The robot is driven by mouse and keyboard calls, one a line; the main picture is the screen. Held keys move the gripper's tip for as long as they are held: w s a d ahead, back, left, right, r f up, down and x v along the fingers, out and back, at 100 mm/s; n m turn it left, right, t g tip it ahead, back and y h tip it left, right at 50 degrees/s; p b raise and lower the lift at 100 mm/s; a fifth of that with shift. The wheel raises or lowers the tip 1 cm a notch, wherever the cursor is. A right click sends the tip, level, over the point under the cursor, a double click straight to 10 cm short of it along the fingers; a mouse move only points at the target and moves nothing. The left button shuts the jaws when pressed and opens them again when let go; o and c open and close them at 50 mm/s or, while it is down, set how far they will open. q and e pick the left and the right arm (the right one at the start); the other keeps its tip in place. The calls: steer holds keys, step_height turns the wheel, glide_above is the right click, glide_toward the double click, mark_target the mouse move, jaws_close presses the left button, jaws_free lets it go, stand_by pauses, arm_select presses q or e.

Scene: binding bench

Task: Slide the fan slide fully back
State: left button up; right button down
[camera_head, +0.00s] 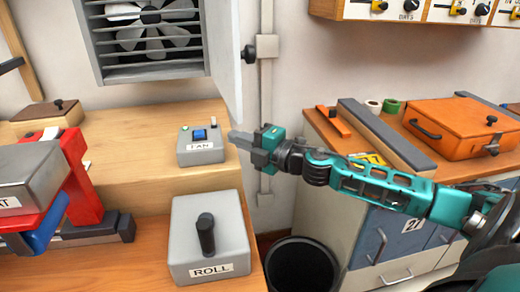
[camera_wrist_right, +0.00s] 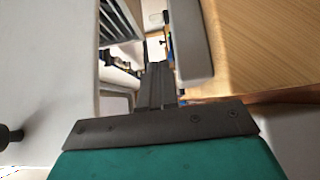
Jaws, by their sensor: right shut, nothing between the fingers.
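The grey fan box (camera_head: 200,155), labelled FAN, stands on the raised wooden shelf in the head view. On its top is a blue piece (camera_head: 200,134) in a dark surround, apparently the fan slide; its exact position along its travel is too small to tell. My right gripper (camera_head: 236,138) is shut and empty, with its fingertips just right of the fan box; I cannot tell whether they touch it. In the right wrist view the shut fingers (camera_wrist_right: 158,85) point beside a grey block (camera_wrist_right: 190,45), likely the fan box. My left gripper is not in view.
A louvred fan (camera_head: 155,35) is in the wall behind, with an open white door (camera_head: 228,60) close above my right gripper. A grey ROLL box (camera_head: 210,240) with a dark handle stands in front. A black bin (camera_head: 300,265) and an orange case (camera_head: 455,125) are to the right.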

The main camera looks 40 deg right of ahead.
steer(key=shift+v, duration=2.8)
